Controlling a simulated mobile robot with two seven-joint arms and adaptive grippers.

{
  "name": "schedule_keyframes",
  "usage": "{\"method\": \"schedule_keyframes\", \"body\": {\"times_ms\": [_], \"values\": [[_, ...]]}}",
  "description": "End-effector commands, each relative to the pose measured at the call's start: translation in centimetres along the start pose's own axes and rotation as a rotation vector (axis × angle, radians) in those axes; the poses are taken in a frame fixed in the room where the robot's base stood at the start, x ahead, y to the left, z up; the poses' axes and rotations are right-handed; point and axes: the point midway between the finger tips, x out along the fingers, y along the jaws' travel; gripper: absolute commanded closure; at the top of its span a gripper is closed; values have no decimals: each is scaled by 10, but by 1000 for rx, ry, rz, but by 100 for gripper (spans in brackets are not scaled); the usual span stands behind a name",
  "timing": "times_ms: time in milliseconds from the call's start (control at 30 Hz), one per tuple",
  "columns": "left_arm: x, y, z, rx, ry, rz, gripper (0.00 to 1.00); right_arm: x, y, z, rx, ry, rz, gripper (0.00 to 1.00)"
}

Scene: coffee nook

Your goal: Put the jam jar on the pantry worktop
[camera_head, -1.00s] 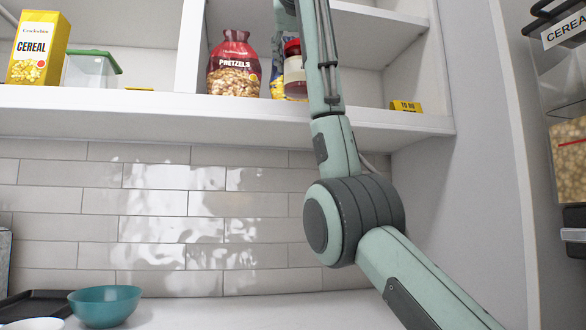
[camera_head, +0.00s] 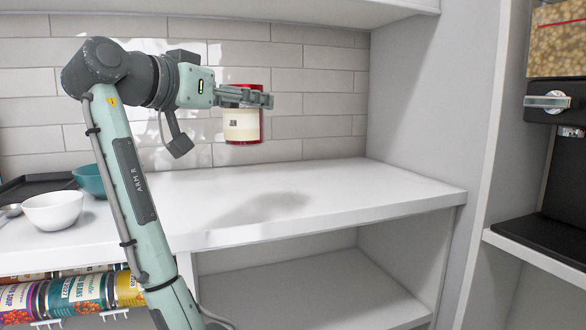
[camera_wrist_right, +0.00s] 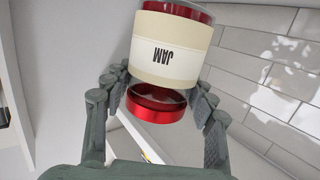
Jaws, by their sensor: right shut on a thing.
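The jam jar (camera_head: 243,124) has a cream label, and red shows at its top and side. My right gripper (camera_head: 246,97) is shut on it in the head view and holds it in the air above the white pantry worktop (camera_head: 335,190). The jar looks about upright, and a soft shadow lies on the worktop below. In the right wrist view the jar (camera_wrist_right: 170,45) shows its JAM label upside down, with its red lid between the fingers of my right gripper (camera_wrist_right: 160,97). My left gripper is not in view.
A white bowl (camera_head: 53,211), a teal bowl (camera_head: 90,180) and a dark tray (camera_head: 35,187) stand on the worktop's left. The middle and right are clear. A tiled wall (camera_head: 310,110) is behind, a shelf above. Cans (camera_head: 75,294) lie below left. A side wall closes the right.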

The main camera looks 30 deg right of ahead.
Motion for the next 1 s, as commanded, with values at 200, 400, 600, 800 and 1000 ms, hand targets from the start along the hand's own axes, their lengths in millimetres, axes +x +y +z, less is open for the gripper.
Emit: {"method": "schedule_keyframes", "body": {"times_ms": [200, 400, 600, 800, 1000], "values": [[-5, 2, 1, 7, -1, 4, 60, 8, 18, 22, 11, 4, 68, 88], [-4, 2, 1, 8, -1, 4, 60, 49, 30, 41, 10, 4, 73, 88], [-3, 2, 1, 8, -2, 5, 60, 95, 41, 59, 9, 5, 71, 88], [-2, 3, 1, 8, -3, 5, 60, 119, 46, 69, 11, 5, 67, 88], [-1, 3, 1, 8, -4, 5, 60, 124, 47, 82, 9, 4, 67, 88]]}}
